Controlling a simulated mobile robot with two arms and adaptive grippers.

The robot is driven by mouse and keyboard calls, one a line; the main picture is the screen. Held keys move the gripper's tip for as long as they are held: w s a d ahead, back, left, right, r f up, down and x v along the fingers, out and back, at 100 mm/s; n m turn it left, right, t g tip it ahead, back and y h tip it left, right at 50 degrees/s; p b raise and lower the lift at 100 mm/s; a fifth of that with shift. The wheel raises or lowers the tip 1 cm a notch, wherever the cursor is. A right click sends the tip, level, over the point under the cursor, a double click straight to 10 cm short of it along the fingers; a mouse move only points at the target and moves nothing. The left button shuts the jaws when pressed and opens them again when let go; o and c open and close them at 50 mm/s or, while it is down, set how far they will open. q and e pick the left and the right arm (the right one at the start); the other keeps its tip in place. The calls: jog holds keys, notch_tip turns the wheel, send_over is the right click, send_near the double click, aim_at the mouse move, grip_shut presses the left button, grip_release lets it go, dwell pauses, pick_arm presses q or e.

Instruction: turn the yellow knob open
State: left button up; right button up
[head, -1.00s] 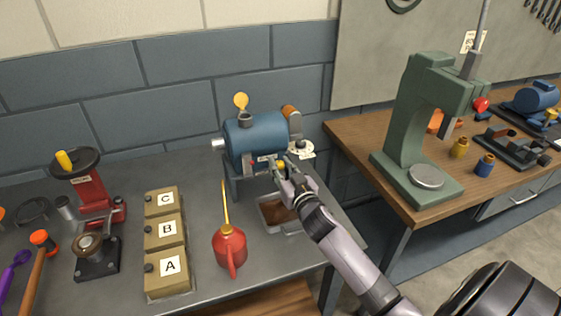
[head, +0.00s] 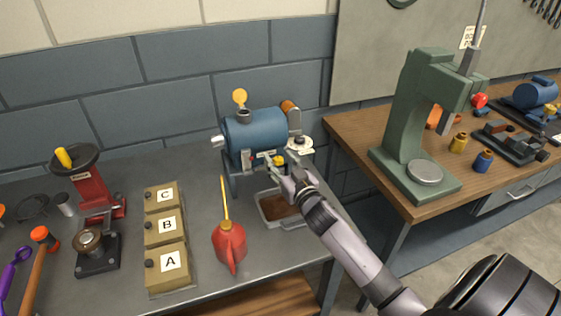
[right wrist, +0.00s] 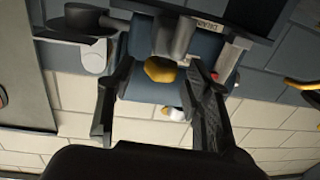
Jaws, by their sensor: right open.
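The blue casing (head: 258,130) stands on the grey bench against the wall. The yellow knob (head: 279,160) sits low on its front, beside a small label. My right gripper (head: 275,164) is open at the knob. In the right wrist view, the yellow knob (right wrist: 160,70) shows between the spread fingers of my right gripper (right wrist: 158,74), near their tips. I cannot tell whether either finger touches it. My left gripper is not in view.
A metal tray (head: 265,217) with brown contents lies under the casing's front. A red oil can (head: 230,243) stands to its left, then boxes marked A, B and C (head: 165,230). A green press (head: 405,140) stands on the wooden bench at right.

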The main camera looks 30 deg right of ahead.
jog(key=s+a, duration=0.1)
jog(key=s, duration=1.1)
jog(key=shift+a, duration=0.35)
